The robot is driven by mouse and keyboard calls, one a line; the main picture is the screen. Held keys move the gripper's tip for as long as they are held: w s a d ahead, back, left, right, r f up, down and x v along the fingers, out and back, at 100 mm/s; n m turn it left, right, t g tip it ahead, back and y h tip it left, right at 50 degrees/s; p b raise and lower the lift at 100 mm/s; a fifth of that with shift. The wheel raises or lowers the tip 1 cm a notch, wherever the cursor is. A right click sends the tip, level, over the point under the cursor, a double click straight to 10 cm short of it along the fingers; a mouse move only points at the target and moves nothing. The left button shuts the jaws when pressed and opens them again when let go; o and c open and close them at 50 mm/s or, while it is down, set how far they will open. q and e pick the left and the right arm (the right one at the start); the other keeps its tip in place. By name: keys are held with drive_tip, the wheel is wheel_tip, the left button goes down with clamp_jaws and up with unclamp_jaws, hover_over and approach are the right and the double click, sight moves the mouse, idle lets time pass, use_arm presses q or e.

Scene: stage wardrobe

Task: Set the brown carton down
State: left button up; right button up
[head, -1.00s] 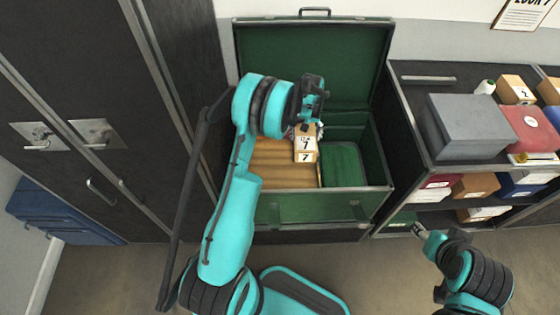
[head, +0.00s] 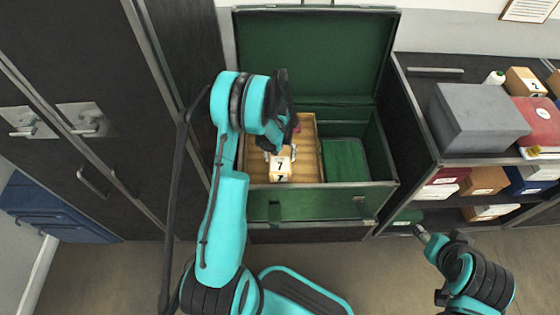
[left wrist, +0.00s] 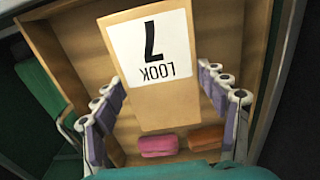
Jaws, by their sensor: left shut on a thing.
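The brown carton (head: 280,168) has a white label reading "LOOK 7". My left gripper (head: 283,150) is shut on it and holds it over the wooden tray in the left part of the open green trunk. In the left wrist view the carton (left wrist: 158,70) shows between the two fingers of my left gripper (left wrist: 168,122), its label upside down. Whether its underside touches the tray is hidden. My right gripper (head: 421,235) is low at the right, in front of the shelf, too small to tell its opening.
The wooden tray (head: 308,140) has raised walls. A pink item (left wrist: 158,145) and an orange-brown item (left wrist: 207,137) lie in it. A green compartment (head: 345,160) is to its right. The trunk lid (head: 310,55) stands open. A grey box (head: 478,120) stands on the right shelf unit.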

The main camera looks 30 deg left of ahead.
use_arm(q)
wheel_tip(320, 180, down, 3)
drive_tip(key=shift+r+b, duration=0.2)
drive_tip(key=shift+b, duration=0.2)
drive_tip(key=shift+r, duration=0.15)
drive_tip(key=o, duration=1.4)
